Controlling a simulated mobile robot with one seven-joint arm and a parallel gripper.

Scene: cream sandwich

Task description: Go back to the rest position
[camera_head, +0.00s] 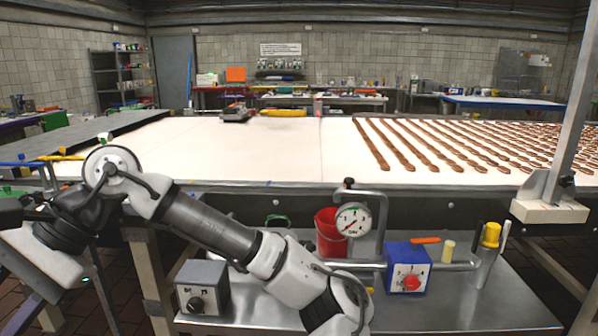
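My arm rises from the lower middle of the head view, reaches up and left over the left end of the metal cart, and bends down at its far joint. Its end runs to the left edge of the view. My gripper's fingertips do not show, so I cannot see whether anything is held. The long white worktable (225,150) lies behind the arm. Rows of brown piped strips (428,146) lie on its right part, apart from the arm.
The metal cart (450,312) holds a grey control box (202,287), a red bucket (329,240), a pressure gauge (352,220), a blue box (407,267) and a yellow-capped bottle (490,236). A post with a pale block (549,211) stands right. The worktable's left middle is clear.

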